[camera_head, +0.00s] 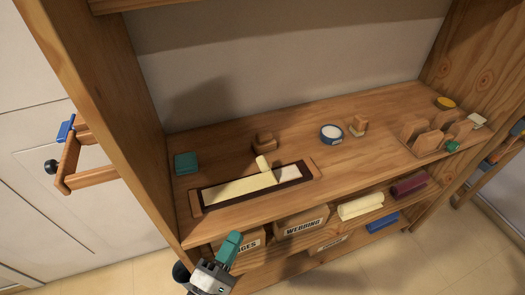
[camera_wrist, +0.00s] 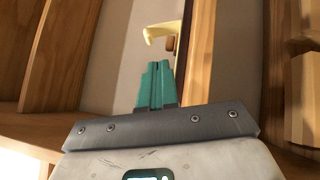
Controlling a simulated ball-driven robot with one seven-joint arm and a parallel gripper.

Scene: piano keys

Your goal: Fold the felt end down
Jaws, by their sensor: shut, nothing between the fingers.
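A cream felt strip (camera_head: 240,187) lies along a dark-lined wooden tray (camera_head: 195,204) on the shelf. A short cream piece, apparently the felt end (camera_head: 263,162), stands up tilted at the tray's back edge, near its middle. In the wrist view a cream curled piece (camera_wrist: 163,33), apparently this same end, shows beyond the fingertips. My gripper (camera_head: 234,237) has teal fingers and is in front of and below the shelf's front edge, apart from the felt. Its fingers (camera_wrist: 158,66) are together and empty in the wrist view.
A wooden block (camera_head: 264,142) sits behind the tray and a teal block (camera_head: 186,163) at its left. A blue-rimmed round tin (camera_head: 331,134) and a wooden rack (camera_head: 430,135) stand to the right.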

